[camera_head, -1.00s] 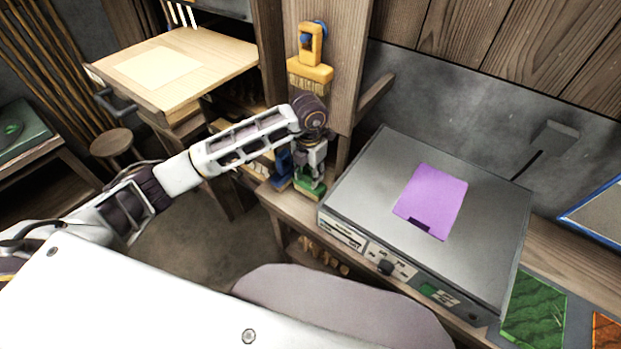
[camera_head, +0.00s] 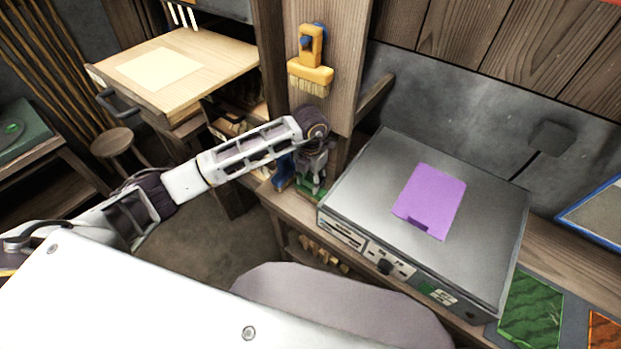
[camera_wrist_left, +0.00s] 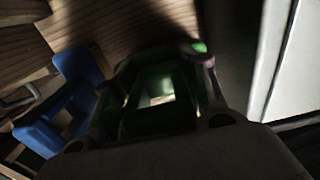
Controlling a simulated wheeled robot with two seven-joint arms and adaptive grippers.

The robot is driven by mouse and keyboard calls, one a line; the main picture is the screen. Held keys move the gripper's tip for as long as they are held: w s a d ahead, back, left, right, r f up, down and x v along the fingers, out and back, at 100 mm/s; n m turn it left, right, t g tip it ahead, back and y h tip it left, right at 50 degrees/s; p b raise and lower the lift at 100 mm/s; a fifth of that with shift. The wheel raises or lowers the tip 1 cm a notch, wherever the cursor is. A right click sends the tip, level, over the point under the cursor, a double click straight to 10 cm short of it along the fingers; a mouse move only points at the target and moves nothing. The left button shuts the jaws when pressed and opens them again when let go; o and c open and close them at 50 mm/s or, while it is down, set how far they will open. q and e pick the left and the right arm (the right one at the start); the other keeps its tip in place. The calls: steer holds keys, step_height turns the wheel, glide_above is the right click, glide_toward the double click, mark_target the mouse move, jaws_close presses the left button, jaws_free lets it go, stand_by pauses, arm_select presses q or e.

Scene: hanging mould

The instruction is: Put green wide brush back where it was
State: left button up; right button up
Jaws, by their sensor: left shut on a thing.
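The green wide brush (camera_head: 316,196) is low at the wooden bench left of the grey machine, mostly hidden by my left gripper (camera_head: 312,180). My left gripper points down and is shut on it. In the left wrist view, green (camera_wrist_left: 198,47) shows at and between the dark fingers (camera_wrist_left: 160,92); the picture is too dark to show the grip clearly. I cannot tell whether the brush touches the bench. A blue brush (camera_head: 283,170) is just left of the gripper, and blue also shows in the left wrist view (camera_wrist_left: 72,66). My right gripper is not in view.
A yellow brush (camera_head: 311,76) hangs on the wooden post (camera_head: 345,40) above the gripper. The grey machine (camera_head: 380,175) with a purple sheet (camera_head: 430,200) stands close on the right. A wooden table (camera_head: 215,50) and a stool (camera_head: 112,140) are at the left.

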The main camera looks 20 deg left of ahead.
arm_select(q)
steer(key=shift+f, duration=0.1)
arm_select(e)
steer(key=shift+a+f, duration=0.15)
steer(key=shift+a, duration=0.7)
arm_select(q)
steer(key=o, duration=1)
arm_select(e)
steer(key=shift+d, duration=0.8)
